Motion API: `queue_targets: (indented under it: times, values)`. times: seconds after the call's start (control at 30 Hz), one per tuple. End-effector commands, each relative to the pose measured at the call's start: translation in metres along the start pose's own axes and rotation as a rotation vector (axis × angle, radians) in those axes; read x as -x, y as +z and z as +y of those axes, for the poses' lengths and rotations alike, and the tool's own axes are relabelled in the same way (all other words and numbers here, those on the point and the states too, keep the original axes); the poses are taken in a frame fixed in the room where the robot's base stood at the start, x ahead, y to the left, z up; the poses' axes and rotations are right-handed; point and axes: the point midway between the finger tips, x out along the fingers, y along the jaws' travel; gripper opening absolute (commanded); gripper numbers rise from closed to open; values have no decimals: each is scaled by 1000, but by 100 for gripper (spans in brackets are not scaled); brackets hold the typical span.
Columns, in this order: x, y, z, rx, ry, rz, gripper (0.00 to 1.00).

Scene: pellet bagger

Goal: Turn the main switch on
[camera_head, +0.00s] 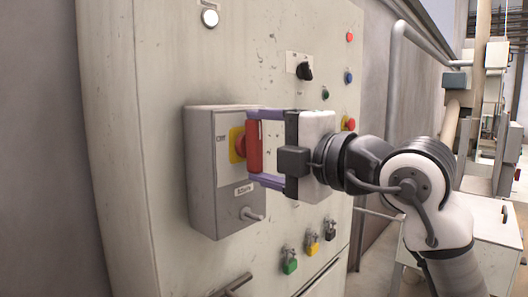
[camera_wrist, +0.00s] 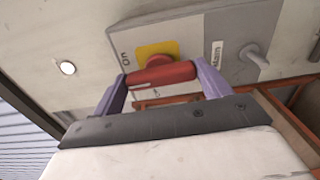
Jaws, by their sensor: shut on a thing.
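The main switch is a red rotary handle (camera_head: 254,147) on a yellow plate (camera_head: 236,145), on a grey box fixed to the cabinet front. In the head view the handle stands upright. My gripper (camera_head: 258,146) has its two purple fingers at the top and bottom ends of the handle and is shut on it. The wrist view also shows the red handle (camera_wrist: 162,75) between both fingertips, with the yellow plate (camera_wrist: 157,52) behind it. An "ON" mark shows on the grey box (camera_wrist: 190,45) beside the plate. The lower part of the plate is hidden behind the handle.
A grey lever (camera_head: 251,214) sticks out low on the box. A black selector knob (camera_head: 304,71) and several buttons are up to the right. Green (camera_head: 289,262), yellow (camera_head: 313,243) and black (camera_head: 330,230) padlocks hang below. A white lamp (camera_head: 210,18) is at the upper left.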

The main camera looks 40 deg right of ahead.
Motion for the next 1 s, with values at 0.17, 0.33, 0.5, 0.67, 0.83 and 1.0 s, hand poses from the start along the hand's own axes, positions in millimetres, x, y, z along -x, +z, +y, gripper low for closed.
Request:
queue_targets:
  times: [0.17,0.33,0.5,0.67,0.83,1.0]
  values:
    - [0,1,0,-39,2,-3,54]
    - [0,1,0,-50,2,-3,54]
    - [0,1,0,-52,2,-2,54]
    - [0,1,0,-52,2,-2,79]
    - [0,1,0,-50,1,-1,98]
    - [0,0,0,-49,0,-1,98]
